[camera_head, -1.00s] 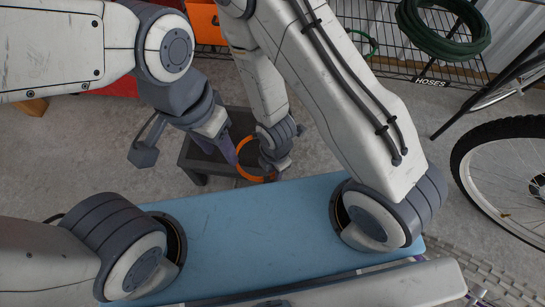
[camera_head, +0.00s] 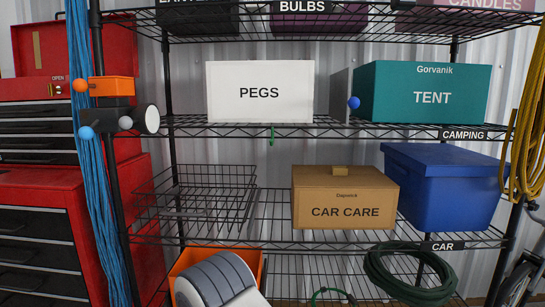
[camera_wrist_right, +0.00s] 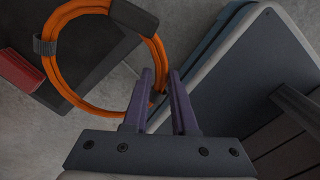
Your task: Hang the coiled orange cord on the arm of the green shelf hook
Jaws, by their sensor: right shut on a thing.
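In the right wrist view the coiled orange cord (camera_wrist_right: 57,82) is a round loop with dark bands on it. My right gripper (camera_wrist_right: 160,76) is shut on the right side of this loop, which extends to the left of the fingers. In the head view the green shelf hook (camera_head: 271,136) is small and hangs below the front edge of the middle shelf, under the white PEGS box. Nothing hangs on it. The cord and both grippers are out of the head view; only part of one of my arms shows at the bottom.
The white PEGS box (camera_head: 260,92) and teal TENT box (camera_head: 425,95) stand above the hook's level. Below are a wire basket (camera_head: 200,197), the CAR CARE box (camera_head: 344,198) and a blue bin (camera_head: 441,185). Blue rope (camera_head: 86,150) hangs at left. The space just below the hook looks clear.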

